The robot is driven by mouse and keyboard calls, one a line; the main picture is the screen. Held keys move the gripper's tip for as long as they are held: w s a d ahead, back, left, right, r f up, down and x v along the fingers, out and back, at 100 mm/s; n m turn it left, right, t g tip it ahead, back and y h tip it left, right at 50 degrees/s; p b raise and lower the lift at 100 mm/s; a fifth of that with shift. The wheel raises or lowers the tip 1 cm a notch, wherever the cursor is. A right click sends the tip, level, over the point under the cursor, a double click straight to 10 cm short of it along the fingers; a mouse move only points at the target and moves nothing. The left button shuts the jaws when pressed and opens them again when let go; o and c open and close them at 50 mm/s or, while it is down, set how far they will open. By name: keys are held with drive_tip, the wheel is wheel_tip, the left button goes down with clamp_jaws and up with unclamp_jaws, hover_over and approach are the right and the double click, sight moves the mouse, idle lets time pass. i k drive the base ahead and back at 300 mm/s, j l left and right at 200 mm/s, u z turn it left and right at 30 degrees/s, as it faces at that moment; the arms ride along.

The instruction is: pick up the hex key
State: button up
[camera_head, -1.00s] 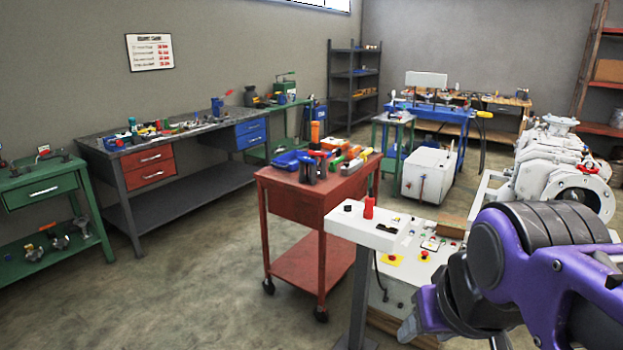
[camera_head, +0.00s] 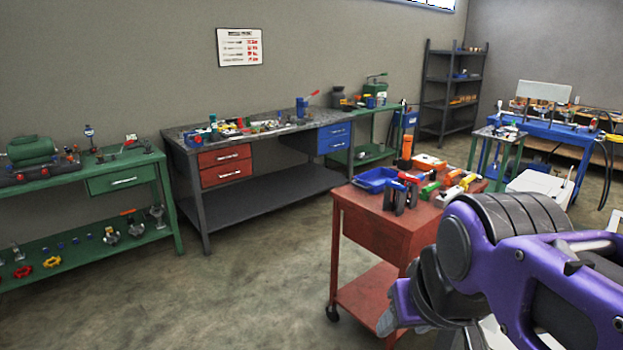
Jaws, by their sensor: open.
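I cannot make out a hex key among the small tools in view. Small items lie on the red cart (camera_head: 368,211), on the long grey workbench (camera_head: 258,190) and on the green bench (camera_head: 95,176), too small to tell apart. My purple and black arm fills the lower right. My gripper (camera_head: 388,318) shows only partly at its lower left end, low in front of the red cart. It is open, and I see nothing held in it.
The red cart carries a blue tray (camera_head: 375,180), an orange bottle (camera_head: 406,148) and several coloured tools. A dark shelf (camera_head: 449,92) and a blue table (camera_head: 545,128) stand at the back. The concrete floor (camera_head: 250,270) is clear at centre left.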

sight(396, 186)
drive_tip(key=i+u, duration=0.4)
drive_tip(key=i, duration=0.65)
drive_tip(key=i+j+z, duration=0.15)
drive_tip(key=i+z, duration=0.25)
drive_tip(key=i+j+z, duration=0.25)
drive_tip(key=z, duration=0.15)
drive_tip(key=i, duration=0.1)
